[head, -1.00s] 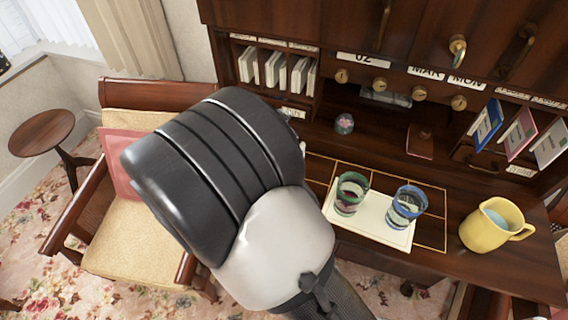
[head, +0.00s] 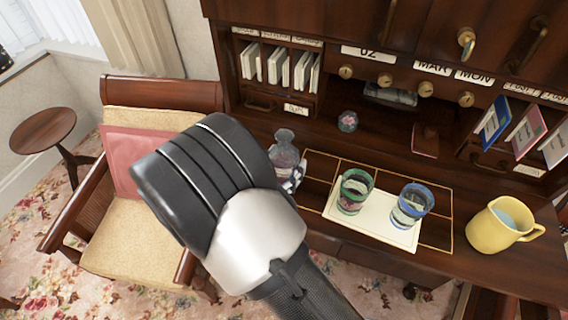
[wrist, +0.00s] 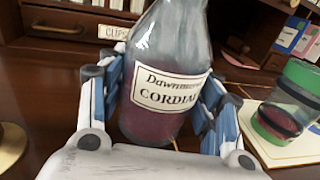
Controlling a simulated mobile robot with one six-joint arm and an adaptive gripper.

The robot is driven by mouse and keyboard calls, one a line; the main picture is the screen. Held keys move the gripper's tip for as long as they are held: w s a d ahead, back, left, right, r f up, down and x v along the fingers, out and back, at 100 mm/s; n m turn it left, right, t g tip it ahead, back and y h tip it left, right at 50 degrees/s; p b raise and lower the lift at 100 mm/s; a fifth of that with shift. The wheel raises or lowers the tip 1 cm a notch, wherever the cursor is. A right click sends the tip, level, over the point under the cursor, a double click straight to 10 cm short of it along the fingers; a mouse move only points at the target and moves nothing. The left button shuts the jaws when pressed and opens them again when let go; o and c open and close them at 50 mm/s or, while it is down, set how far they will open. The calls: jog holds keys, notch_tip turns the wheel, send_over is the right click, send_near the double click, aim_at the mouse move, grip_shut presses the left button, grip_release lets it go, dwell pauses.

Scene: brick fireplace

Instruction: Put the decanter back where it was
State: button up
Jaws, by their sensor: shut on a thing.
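The decanter is a clear glass bottle with dark red liquid and a white label reading "CORDIAL" (wrist: 165,112). In the head view the decanter (head: 284,150) shows upright beside my arm, at the left part of the desk. My gripper (head: 292,180) is shut on it, one finger on each side of its body in the wrist view. My arm hides its lower part in the head view. In the wrist view its base is close to the desk top; I cannot tell whether it touches. The gold-lined grid (head: 322,165) on the desk lies just right of it.
A green-rimmed glass (head: 354,190) and a blue-rimmed glass (head: 411,205) stand on a cream tray (head: 372,229) over the grid. A yellow jug (head: 497,226) stands at the right. A small glass ball (head: 347,121) is behind. An armchair (head: 130,240) is left of the desk.

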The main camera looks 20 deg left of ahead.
jog(key=o, duration=1.6)
jog(key=shift+s+a+r, duration=0.1)
jog(key=shift+s+r, duration=0.05)
jog(key=p+v, duration=0.1)
jog(key=v, duration=1)
jog(key=shift+s+a+p, duration=0.1)
jog(key=shift+s+p, duration=0.25)
jog(key=shift+p, duration=0.05)
